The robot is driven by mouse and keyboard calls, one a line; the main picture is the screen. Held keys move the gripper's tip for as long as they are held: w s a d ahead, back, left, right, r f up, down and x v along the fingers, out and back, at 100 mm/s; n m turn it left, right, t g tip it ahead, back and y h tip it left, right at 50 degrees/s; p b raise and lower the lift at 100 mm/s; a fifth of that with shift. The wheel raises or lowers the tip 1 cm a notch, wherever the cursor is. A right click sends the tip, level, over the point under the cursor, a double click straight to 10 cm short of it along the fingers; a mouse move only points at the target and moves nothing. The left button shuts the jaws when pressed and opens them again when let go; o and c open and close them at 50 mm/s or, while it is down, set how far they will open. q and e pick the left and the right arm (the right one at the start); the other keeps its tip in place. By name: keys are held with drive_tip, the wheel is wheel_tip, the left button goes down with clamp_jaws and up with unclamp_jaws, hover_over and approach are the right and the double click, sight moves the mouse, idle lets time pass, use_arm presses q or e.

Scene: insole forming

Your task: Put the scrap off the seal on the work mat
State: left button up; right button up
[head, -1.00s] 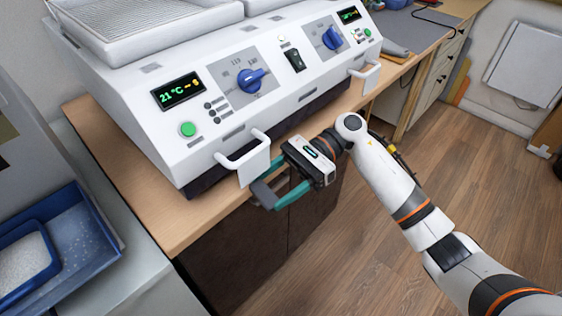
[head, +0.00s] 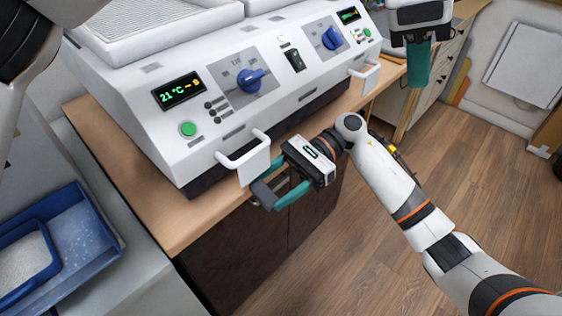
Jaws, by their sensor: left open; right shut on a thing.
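My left gripper (head: 418,62) hangs at the top right, fingers down, over the grey work mat (head: 388,46). It is open, and nothing shows between its fingers. It hides most of the mat. My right gripper (head: 275,192) is low in front of the white heating machine (head: 235,120), beside its left white handle (head: 240,160). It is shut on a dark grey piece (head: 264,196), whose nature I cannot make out. I cannot make out a seal or a separate scrap.
The machine stands on a wooden bench (head: 170,215), with knobs and a lit display on its front. A blue tray (head: 95,255) holding a smaller blue-rimmed tray sits at the lower left. The wood floor (head: 480,185) at right is open. A white panel (head: 520,65) leans at the back right.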

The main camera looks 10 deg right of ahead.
use_arm(q)
drive_tip(key=a+f+m+t+y, duration=0.1)
drive_tip(key=a+f+m+y, duration=0.25)
drive_tip(key=f, duration=0.45)
drive_tip(key=m+y, duration=0.4)
drive_tip(key=m, duration=0.1)
approach(264, 195)
use_arm(e)
drive_tip(key=shift+w, duration=0.1)
use_arm(q)
drive_tip(key=shift+t, duration=0.3)
drive_tip(key=x, duration=0.8)
drive_tip(key=shift+s+f, duration=0.1)
drive_tip(key=shift+s, duration=0.1)
drive_tip(key=c, duration=1.1)
use_arm(e)
drive_tip(key=o, duration=1)
